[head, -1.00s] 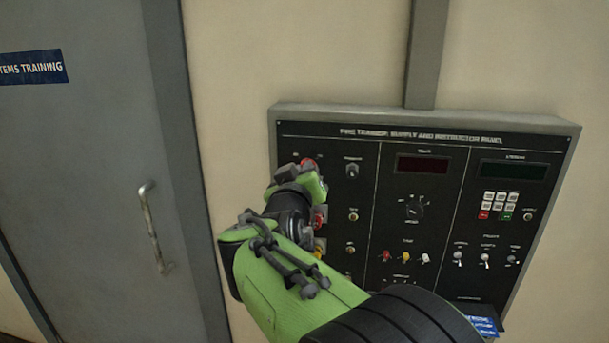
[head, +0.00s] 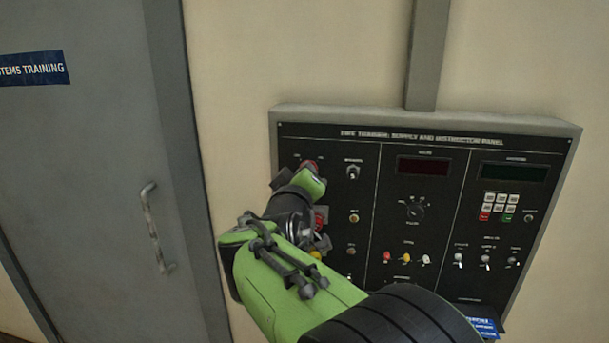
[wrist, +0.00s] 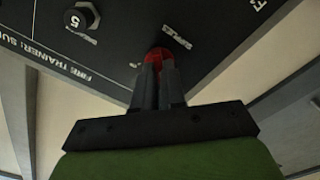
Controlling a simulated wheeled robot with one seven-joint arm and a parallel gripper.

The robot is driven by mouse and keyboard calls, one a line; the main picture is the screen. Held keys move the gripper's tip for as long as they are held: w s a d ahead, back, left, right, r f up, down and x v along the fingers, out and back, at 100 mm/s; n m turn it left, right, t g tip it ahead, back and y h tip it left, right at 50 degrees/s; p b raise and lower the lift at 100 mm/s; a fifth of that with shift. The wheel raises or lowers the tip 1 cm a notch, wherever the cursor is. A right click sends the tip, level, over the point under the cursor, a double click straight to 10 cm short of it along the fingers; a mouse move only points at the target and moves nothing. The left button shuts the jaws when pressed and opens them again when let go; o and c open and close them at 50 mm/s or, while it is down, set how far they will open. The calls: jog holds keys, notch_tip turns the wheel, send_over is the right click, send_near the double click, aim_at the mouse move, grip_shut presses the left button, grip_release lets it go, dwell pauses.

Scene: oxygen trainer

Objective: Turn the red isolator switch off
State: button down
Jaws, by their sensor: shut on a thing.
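The red isolator switch (head: 311,165) sits at the upper left of the black control panel, mostly hidden behind my gripper in the head view. In the wrist view its red knob (wrist: 158,55) shows between and just beyond my fingertips. My gripper (wrist: 159,70) is shut on the red knob, with its two dark fingers close together around it. In the head view my gripper (head: 304,178) reaches the panel from below, and the fingertips are hard to see.
The grey-framed panel (head: 460,145) carries several toggles, knobs, coloured buttons and two dark displays to the right of my arm. Other red and yellow controls lie just below my gripper, partly hidden. A grey door (head: 95,180) with a handle stands at the left.

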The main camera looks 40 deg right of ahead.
jog(key=c, duration=1.2)
grip_release()
jog(key=shift+a, duration=0.1)
jog(key=b+v, duration=0.2)
jog(key=v, duration=1.3)
jog(key=shift+s+a+b, duration=0.2)
jog(key=shift+b, duration=0.1)
